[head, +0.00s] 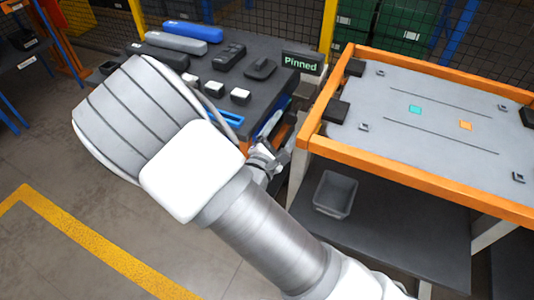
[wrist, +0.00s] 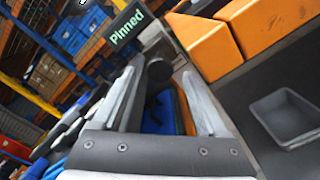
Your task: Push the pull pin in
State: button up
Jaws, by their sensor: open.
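A dark round knob (wrist: 159,72), which looks like the pull pin, shows in the wrist view between the fingers of my gripper (wrist: 162,68), close to the left fingertip. The fingers are apart, and I cannot tell whether either touches the knob. A black sign (wrist: 127,28) with green letters reads "Pinned" just beyond; it also stands at the table corner in the head view (head: 301,62). In the head view my gripper (head: 272,156) is small and partly hidden by my arm, beside the gap between the dark table and the orange-edged cart. The knob cannot be made out there.
The dark table (head: 262,92) holds several grey, blue and black parts. The orange-edged cart (head: 398,178) stands close on the right, with a grey bin (head: 335,194) on its lower shelf. A wire fence runs behind. Open floor lies at left.

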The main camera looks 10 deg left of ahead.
jog(key=v, duration=1.2)
jog(key=shift+s, duration=0.2)
jog(key=s+d+r+m+g+p, duration=0.1)
jog(key=s+d+r+m+g, duration=0.2)
jog(key=d+r+m+g, duration=0.25)
jog(key=s+d+r+m+g+h+p, duration=0.1)
jog(key=s+d+r+m+g+p, duration=0.1)
jog(key=d+m+g, duration=0.5)
jog(key=s+d+r+m+g+p, duration=0.1)
jog(key=s+d+r+m+g, duration=0.25)
jog(key=d, duration=0.45)
notch_tip(320, 180, up, 13)
jog(key=s+a+m+t+y+p, duration=0.1)
jog(key=s+m+t+y+p, duration=0.1)
jog(key=m+y, duration=0.5)
jog(key=shift+s+a+r+t+p, duration=0.2)
jog(key=shift+s+t+p, duration=0.25)
jog(key=shift+t, duration=0.85)
jog(key=shift+w, duration=0.1)
